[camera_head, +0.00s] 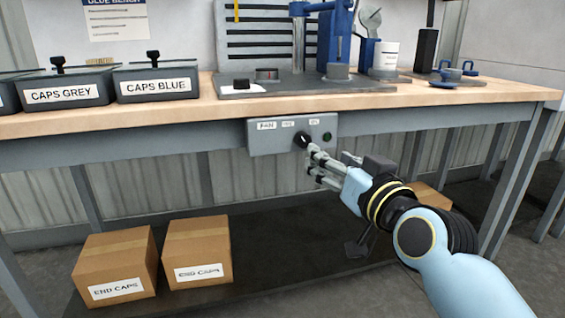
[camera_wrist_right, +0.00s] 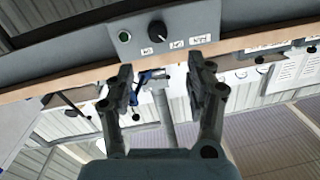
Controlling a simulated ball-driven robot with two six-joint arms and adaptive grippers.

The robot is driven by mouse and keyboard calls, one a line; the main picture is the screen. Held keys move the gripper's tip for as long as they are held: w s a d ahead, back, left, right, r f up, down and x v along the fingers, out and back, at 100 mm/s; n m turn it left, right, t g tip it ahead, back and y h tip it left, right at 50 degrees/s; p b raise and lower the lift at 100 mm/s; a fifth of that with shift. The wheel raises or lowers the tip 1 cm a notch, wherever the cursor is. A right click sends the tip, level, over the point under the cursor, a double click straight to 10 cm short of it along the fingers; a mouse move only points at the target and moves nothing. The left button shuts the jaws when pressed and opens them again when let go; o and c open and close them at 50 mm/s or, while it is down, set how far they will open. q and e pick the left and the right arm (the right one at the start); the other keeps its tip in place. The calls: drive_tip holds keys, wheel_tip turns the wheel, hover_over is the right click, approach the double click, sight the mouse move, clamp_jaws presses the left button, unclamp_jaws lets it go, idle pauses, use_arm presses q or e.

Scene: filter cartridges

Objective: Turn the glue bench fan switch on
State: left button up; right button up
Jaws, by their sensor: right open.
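The fan switch is a black round knob (camera_head: 302,139) on a grey panel (camera_head: 263,142) under the bench's front edge. Labels beside it read FAN and others too small to read surely. A green light or button (camera_head: 327,136) sits to its right. The knob (camera_wrist_right: 158,32) also shows in the right wrist view, with a pale pointer mark; its setting I cannot tell. My right gripper (camera_head: 311,160) is open, just below and right of the knob in the head view. In the wrist view its fingers (camera_wrist_right: 160,78) are apart, with the knob beyond them, apparently untouched. My left gripper is out of view.
The wooden bench top (camera_head: 200,112) overhangs the panel. Caps bins (camera_head: 155,84) and a blue press (camera_head: 337,40) stand on it. END CAPS cartons (camera_head: 115,262) sit on the dark lower shelf (camera_head: 270,285). Space in front of the panel is clear apart from my arm.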

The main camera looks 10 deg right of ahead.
sight(306, 141)
drive_tip(key=w+b, duration=0.1)
drive_tip(key=w, duration=0.2)
drive_tip(key=w+b, duration=0.1)
drive_tip(key=w, duration=0.2)
drive_tip(key=w+f, duration=0.1)
drive_tip(key=w, duration=0.3)
drive_tip(key=shift+a+b, duration=0.35)
drive_tip(key=shift+b, duration=0.05)
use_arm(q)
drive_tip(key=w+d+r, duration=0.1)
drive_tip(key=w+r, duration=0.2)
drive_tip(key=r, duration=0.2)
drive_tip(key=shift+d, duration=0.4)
use_arm(e)
drive_tip(key=shift+w+r, duration=0.15)
drive_tip(key=shift+w, duration=0.45)
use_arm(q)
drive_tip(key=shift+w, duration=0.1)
use_arm(e)
clamp_jaws()
